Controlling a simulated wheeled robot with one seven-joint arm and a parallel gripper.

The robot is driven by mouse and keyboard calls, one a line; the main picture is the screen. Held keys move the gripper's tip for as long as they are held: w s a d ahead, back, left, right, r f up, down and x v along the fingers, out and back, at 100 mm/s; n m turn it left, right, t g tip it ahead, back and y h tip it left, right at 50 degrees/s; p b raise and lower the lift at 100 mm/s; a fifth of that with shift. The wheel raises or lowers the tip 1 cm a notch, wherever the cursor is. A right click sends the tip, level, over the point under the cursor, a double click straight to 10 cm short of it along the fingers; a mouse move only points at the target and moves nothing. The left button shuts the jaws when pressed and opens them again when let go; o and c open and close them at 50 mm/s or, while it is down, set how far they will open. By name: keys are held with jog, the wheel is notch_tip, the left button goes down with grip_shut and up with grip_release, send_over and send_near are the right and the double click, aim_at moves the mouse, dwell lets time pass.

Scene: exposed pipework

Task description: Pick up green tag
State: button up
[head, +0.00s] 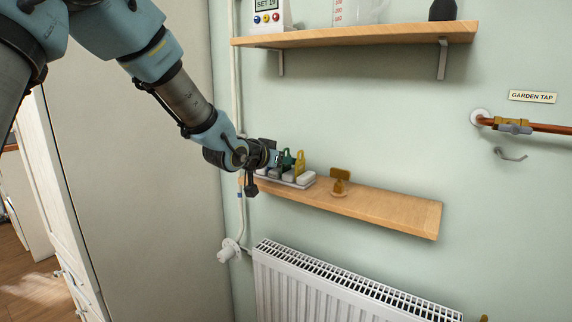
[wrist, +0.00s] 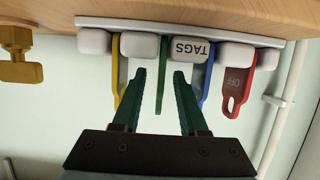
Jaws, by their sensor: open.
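The green tag (wrist: 162,85) is a thin upright strip seen nearly edge-on in the wrist view. It stands in a white rack labelled TAGS on the lower wooden shelf. In the head view the green tag (head: 287,160) shows just past my gripper, partly hidden by it. My gripper (wrist: 160,76) is open, its two dark green fingers on either side of the green tag, with visible gaps. A yellow tag (wrist: 121,70) is close to the left finger and a blue tag (wrist: 204,75) is close to the right finger.
A red tag marked OFF (wrist: 238,88) is farther right in the wrist view. A brass-coloured fitting (head: 340,180) stands on the lower shelf (head: 400,208). A radiator (head: 345,285) is below, an upper shelf (head: 360,36) above, and a tall cabinet at left.

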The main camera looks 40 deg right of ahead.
grip_shut()
dwell(0.7)
